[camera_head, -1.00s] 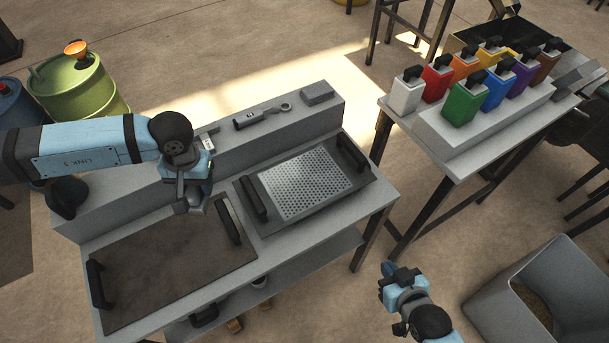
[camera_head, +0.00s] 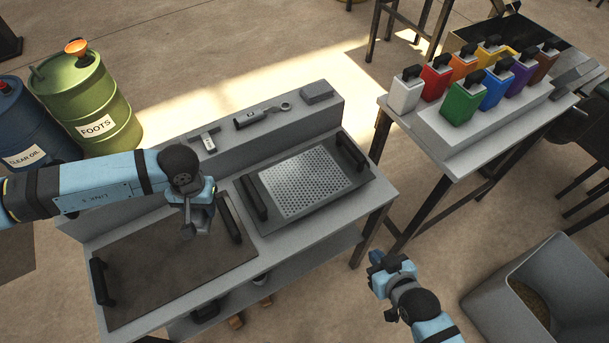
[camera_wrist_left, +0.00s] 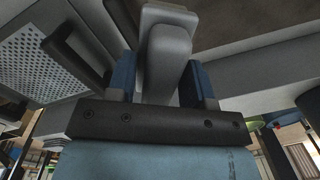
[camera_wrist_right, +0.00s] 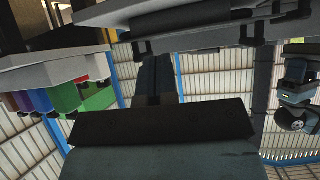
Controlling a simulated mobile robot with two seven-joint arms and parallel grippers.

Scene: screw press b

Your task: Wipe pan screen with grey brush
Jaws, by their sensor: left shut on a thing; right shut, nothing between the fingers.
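The pan screen (camera_head: 304,181) is a light perforated plate in the dark right-hand pan with black handles on the bench. It also shows at the upper left of the left wrist view (camera_wrist_left: 38,62). My left gripper (camera_head: 200,203) is above the right part of the brown left-hand pan (camera_head: 165,262), left of the screen. It is shut on the grey brush (camera_wrist_left: 167,62), whose grey body shows between the blue fingers. The brush's lower end points down towards the brown pan; contact there cannot be told. My right gripper (camera_head: 382,268) is shut and empty, off the bench's front right.
Several small tools lie on the raised back ledge (camera_head: 120,195). Several coloured bottles (camera_head: 463,103) stand on the right table. A grey bin (camera_head: 545,280) is at the lower right. A green drum (camera_head: 85,100) and a blue drum (camera_head: 25,130) stand at the left.

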